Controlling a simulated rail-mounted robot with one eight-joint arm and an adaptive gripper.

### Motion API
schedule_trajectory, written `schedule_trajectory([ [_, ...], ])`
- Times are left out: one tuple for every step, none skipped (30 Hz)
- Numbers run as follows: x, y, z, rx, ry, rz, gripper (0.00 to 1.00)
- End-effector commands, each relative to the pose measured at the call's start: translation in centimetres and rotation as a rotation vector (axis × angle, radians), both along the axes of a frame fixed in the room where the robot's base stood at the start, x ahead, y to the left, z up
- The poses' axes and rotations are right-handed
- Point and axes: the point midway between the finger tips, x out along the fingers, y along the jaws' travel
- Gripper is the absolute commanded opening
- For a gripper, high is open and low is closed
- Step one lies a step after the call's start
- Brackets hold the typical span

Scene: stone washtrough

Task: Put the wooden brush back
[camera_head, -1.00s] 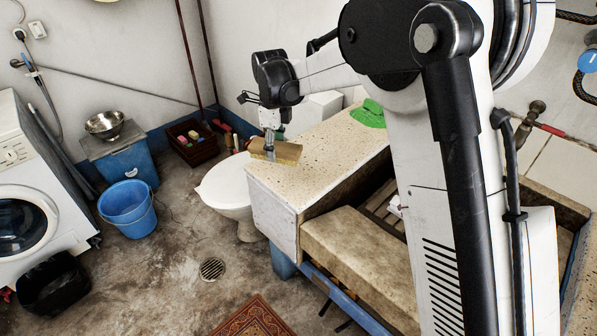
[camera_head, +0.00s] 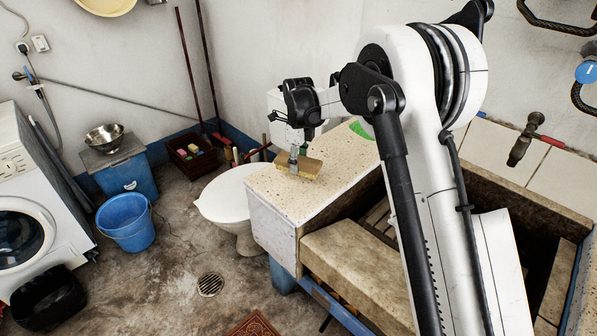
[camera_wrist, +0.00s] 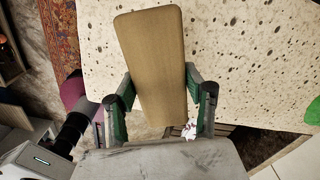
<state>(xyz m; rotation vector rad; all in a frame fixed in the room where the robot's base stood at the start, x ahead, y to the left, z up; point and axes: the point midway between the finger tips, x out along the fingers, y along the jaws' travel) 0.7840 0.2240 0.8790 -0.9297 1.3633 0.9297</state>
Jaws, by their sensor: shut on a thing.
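The wooden brush (camera_head: 311,169) is a tan block, held over the speckled stone counter (camera_head: 268,190) near its left end. I cannot tell whether it touches the counter. My gripper (camera_head: 294,166) points down and is shut on the brush. In the wrist view, the long tan face of the brush (camera_wrist: 152,45) lies between the two green-and-grey fingers of my gripper (camera_wrist: 160,90). The underside of the brush is hidden.
A green cloth (camera_head: 362,130) lies farther back on the counter, partly hidden by my arm. A white toilet (camera_head: 228,198) stands left of the counter. A dark crate (camera_head: 192,153) with colourful items, a blue bucket (camera_head: 127,222) and a floor drain (camera_head: 210,284) are farther left.

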Motion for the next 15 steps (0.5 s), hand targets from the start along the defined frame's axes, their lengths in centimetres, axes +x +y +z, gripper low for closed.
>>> schedule_trajectory([
  [0.1,-0.1,-0.2,0.0,0.0,0.0,0.2],
  [0.1,-0.1,-0.4,0.0,0.0,0.0,0.2],
  [0.1,0.0,-0.8,0.0,0.0,0.0,0.2],
  [0.1,0.0,-1.1,0.0,0.0,0.0,0.2],
  [0.1,0.0,-1.5,0.0,0.0,0.0,0.2],
  [0.1,0.0,-2.1,0.0,0.0,0.0,0.2],
  [0.1,0.0,-2.5,0.0,0.0,0.0,0.2],
  [0.1,0.0,-3.0,0.0,0.0,0.0,0.2],
  [0.0,0.0,-3.4,0.0,0.0,0.0,0.2],
  [0.0,0.0,-3.7,0.0,0.0,0.0,0.2],
  [0.0,0.0,-3.9,0.0,0.0,0.0,0.2],
  [0.0,0.0,-4.0,0.0,0.0,0.0,0.2],
  [0.0,0.0,-4.1,0.0,0.0,0.0,0.2],
  [0.0,0.0,-4.0,0.0,0.0,0.0,0.2],
  [0.0,0.0,-4.0,0.0,0.0,0.0,0.2],
])
